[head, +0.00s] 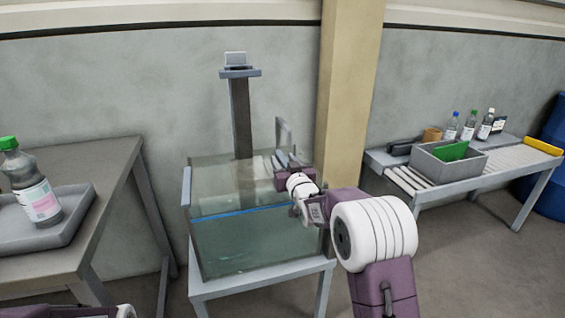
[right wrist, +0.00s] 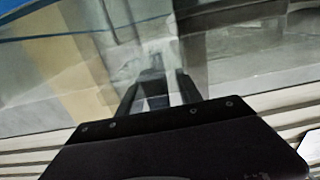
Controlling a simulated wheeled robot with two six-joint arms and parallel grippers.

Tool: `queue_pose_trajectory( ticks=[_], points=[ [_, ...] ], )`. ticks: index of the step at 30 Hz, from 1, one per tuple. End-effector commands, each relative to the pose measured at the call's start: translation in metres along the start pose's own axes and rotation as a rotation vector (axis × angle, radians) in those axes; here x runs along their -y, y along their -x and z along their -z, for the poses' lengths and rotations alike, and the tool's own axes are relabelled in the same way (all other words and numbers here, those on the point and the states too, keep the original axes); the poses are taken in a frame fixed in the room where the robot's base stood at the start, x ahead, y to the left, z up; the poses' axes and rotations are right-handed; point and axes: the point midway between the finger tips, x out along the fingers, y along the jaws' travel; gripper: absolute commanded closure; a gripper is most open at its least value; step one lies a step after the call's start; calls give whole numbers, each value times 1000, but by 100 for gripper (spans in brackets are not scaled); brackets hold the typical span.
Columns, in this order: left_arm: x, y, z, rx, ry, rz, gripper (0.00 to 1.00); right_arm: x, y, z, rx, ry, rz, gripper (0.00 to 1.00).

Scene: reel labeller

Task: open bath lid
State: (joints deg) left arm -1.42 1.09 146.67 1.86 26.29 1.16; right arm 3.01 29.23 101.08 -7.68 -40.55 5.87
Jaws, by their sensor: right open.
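The bath (head: 240,245) is a clear tank of greenish water with a blue line along its front, on a grey stand. A see-through pane, apparently the lid (head: 222,172), lies across its top; its edges are hard to make out. My right gripper (head: 283,163) is over the right rear part of the bath top, near a thin grey upright (head: 279,132). In the right wrist view its fingers (right wrist: 158,92) are open, with a blurred grey shape beyond and between them; I cannot tell whether they touch it. My left gripper is out of view.
A dark column (head: 240,120) stands behind the bath, a beige pillar (head: 347,90) to its right. At left, a table holds a tray (head: 75,225) with a green-capped bottle (head: 36,190). At right, a bench carries a grey bin (head: 448,165) and several bottles.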

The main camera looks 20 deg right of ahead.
Motion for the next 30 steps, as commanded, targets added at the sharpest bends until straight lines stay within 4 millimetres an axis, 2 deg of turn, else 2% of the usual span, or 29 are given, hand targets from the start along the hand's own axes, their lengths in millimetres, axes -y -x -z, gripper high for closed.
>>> queue_pose_trajectory(
  ticks=[4, 11, 12, 16, 17, 30],
  points=[
    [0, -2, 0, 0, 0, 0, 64, 0, -12, 0, 0, 0, 0, 58],
    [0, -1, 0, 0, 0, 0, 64, 0, -13, 0, 0, 0, 0, 58],
    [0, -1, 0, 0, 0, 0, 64, 0, -13, 0, 0, 0, 0, 61],
    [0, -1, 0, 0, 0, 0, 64, 0, -13, 0, 0, 0, 0, 97],
    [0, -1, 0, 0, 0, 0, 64, 0, -13, 0, 0, 0, 0, 100],
    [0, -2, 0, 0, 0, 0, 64, 0, -13, 0, 0, 1, 0, 100]
  ],
)
